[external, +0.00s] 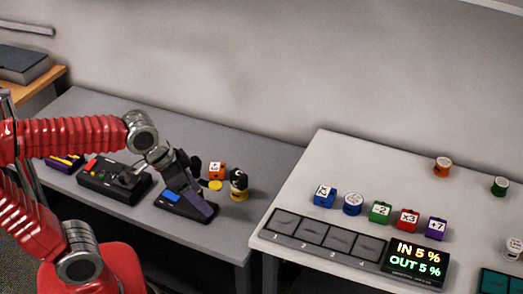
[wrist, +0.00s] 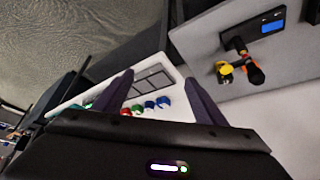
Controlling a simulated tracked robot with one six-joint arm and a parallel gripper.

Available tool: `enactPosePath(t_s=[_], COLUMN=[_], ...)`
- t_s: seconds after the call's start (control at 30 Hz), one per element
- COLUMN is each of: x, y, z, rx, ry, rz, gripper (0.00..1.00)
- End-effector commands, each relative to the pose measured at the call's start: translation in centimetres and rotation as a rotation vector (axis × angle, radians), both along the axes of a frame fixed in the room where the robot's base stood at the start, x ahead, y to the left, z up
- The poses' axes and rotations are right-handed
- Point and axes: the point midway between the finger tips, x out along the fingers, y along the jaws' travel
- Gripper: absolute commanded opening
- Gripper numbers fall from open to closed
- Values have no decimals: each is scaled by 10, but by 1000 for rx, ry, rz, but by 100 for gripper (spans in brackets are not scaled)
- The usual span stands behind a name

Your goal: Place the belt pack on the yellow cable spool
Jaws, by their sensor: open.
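My gripper (external: 203,189) is open and empty above the grey table's right part. In the wrist view its two dark purple fingers (wrist: 160,76) stand wide apart with nothing between them. A small black item (external: 238,179), perhaps the belt pack, appears on or against a yellow round piece (external: 239,194), perhaps the spool, right of the fingers. I cannot tell whether it rests on it. In the wrist view a yellow piece (wrist: 225,72) stands beside a black item with orange (wrist: 256,75), right of the fingers and apart from them.
A black device with a blue screen (external: 171,197) lies partly under my gripper. A black control box (external: 112,180) is at left. The white table (external: 290,205) holds several coloured blocks and a display (external: 416,261).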

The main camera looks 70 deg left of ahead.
Motion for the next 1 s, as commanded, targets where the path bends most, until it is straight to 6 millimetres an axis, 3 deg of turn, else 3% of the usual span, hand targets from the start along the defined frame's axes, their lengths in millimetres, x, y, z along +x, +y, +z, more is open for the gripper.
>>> enactPosePath(t_s=[0.2,0.33,1.0], x=[-41,-54,-56], y=[-26,-32,-33], z=[-1,-3,-4], rx=[2,1,1], ry=[-19,-22,-21], rz=[-49,-63,-65], gripper=[65,65,65])
